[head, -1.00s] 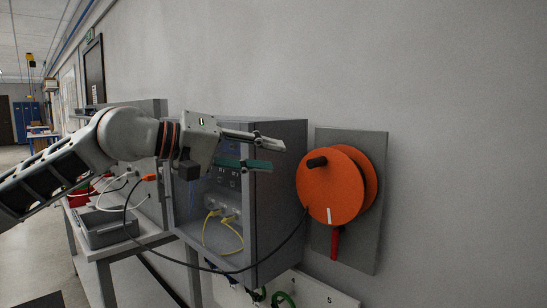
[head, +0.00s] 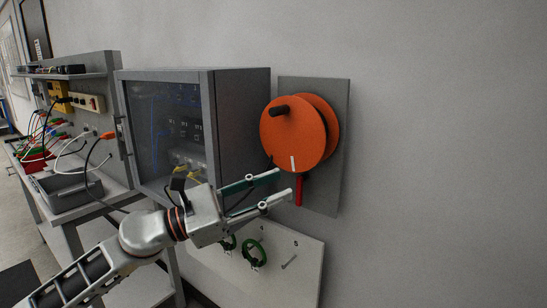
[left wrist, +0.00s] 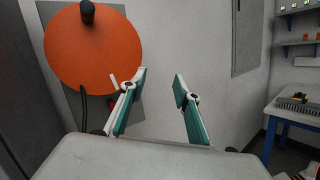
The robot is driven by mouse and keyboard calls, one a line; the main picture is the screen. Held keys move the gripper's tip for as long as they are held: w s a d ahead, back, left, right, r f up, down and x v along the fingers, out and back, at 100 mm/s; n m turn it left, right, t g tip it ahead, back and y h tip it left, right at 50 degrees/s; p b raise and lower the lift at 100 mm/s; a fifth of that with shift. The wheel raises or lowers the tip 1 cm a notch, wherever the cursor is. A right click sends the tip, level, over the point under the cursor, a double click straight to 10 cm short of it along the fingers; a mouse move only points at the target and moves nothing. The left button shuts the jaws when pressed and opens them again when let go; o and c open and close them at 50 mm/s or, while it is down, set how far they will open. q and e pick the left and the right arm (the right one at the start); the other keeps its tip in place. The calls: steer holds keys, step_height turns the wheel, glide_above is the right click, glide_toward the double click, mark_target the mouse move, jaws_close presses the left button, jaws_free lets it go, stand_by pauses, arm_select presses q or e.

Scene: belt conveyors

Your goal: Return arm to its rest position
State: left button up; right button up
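My left gripper (head: 284,184) reaches in from the lower left with its two fingers spread and nothing between them. Its fingers (left wrist: 160,78) also show apart and empty in the left wrist view. In the head view it is just below and left of the orange reel (head: 292,138), its tips close to the red handle (head: 299,190) in the picture; I cannot tell whether they touch. The left arm is bent and extends forward, in front of the grey cabinet's (head: 240,110) lower edge. My right gripper is in neither view.
The cabinet's dark glass front (head: 165,125) faces left. A grey bin (head: 75,190) and several cables stand on the bench at left. A white panel with green rings (head: 300,262) is below the gripper. A blue-legged table (left wrist: 285,115) stands at right in the wrist view. The right wall is bare.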

arm_select(q)
steer(key=s+a+f+n+t+y, duration=0.1)
steer(key=a+f+n+t+y, duration=0.25)
steer(key=f+n, duration=0.7)
steer(key=a+f+n+t+y, duration=0.35)
steer(key=f+n, duration=0.55)
steer(key=n, duration=0.3)
steer(key=s+a+f+n+t+y, duration=0.1)
steer(key=a+f+n+t+y, duration=0.25)
steer(key=f+n, duration=0.65)
steer(key=s+a+f+n+g+y, duration=0.3)
steer(key=s+f+n, duration=0.5)
steer(key=s+f, duration=0.3)
steer(key=s+a+f+n+g+y, duration=0.3)
steer(key=s+a+f+n, duration=0.3)
steer(key=f, duration=0.8)
steer(key=s+n+g, duration=0.1)
steer(key=s+n, duration=0.2)
steer(key=s, duration=0.2)
steer(key=shift+s+a+f, duration=0.15)
steer(key=shift+f, duration=0.2)
steer(key=shift+n+y, duration=0.25)
